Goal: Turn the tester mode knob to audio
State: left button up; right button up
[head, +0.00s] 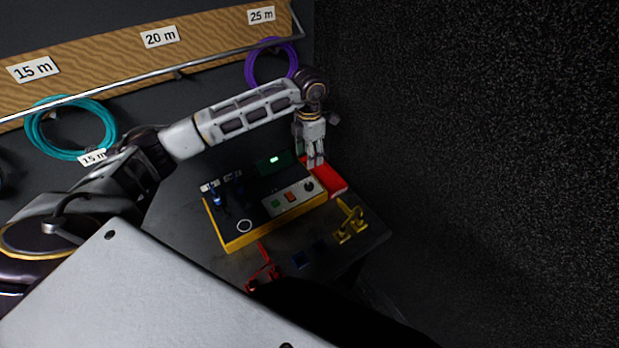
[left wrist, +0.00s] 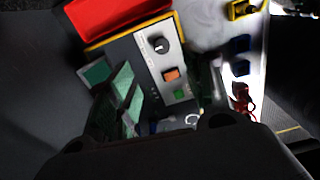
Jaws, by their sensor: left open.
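The tester (head: 232,232) is a black box with a yellow edge on the dark table. Its grey panel carries a round black mode knob (head: 309,186), an orange button (head: 291,196) and a green button (head: 276,203). In the left wrist view the knob (left wrist: 158,45) shows near the top middle with a pale pointer mark; its labels are too small to read. My left gripper (head: 315,163) is open, pointing down by the tester's far right corner, just beyond the knob. It appears apart from the knob. My right gripper is in neither view.
A red case (head: 330,177) lies beside the tester's far right end. A yellow object (head: 350,222) and a red item (head: 264,272) lie in front. Teal (head: 42,140) and purple (head: 250,72) cable coils hang on the wall. A dark wall (head: 450,120) rises at right.

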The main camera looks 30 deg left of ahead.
pick_arm(q)
jog(key=p, duration=0.2)
send_near(309, 185)
notch_tip(309, 185, down, 8)
jog(key=shift+w+r, duration=0.1)
jog(key=shift+r, duration=0.15)
jog(key=shift+f+p, duration=0.3)
jog(key=shift+f, duration=0.4)
jog(key=c, duration=1)
